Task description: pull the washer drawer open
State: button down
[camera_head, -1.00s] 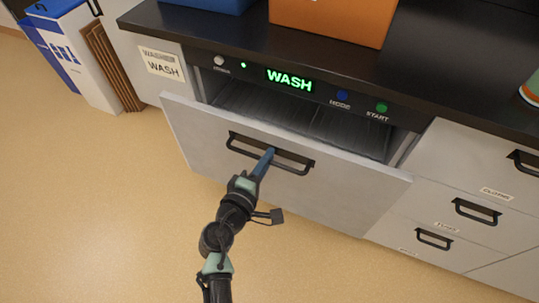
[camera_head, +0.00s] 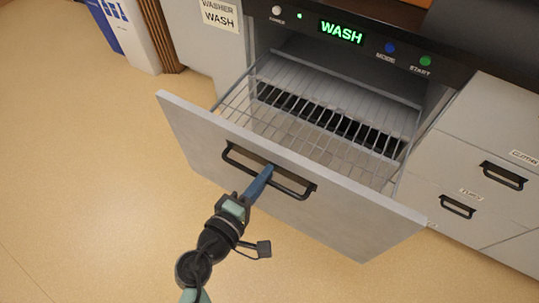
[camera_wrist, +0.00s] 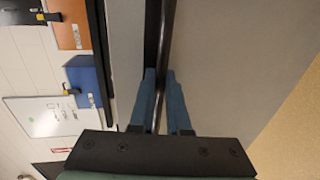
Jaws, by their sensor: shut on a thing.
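The washer drawer (camera_head: 335,208) is a grey front panel with a wire rack (camera_head: 335,105) behind it. It stands well out from the cabinet under the lit WASH panel (camera_head: 341,32), and the rack looks empty. Its black bar handle (camera_head: 290,190) runs across the front. My gripper (camera_head: 263,181) has blue fingers closed around the handle near its middle. In the wrist view the two blue fingers (camera_wrist: 161,100) lie on either side of the black handle bar (camera_wrist: 164,60).
Labelled grey drawers with black handles (camera_head: 503,176) stand to the right. A white bin (camera_head: 130,35) and brown boards stand at the upper left. The tan floor (camera_head: 90,200) in front and to the left is clear.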

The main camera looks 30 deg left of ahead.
jog(key=shift+s, duration=0.2)
jog(key=c, duration=1.2)
grip_release()
jog(key=shift+o, duration=0.2)
jog(key=v, duration=1.3)
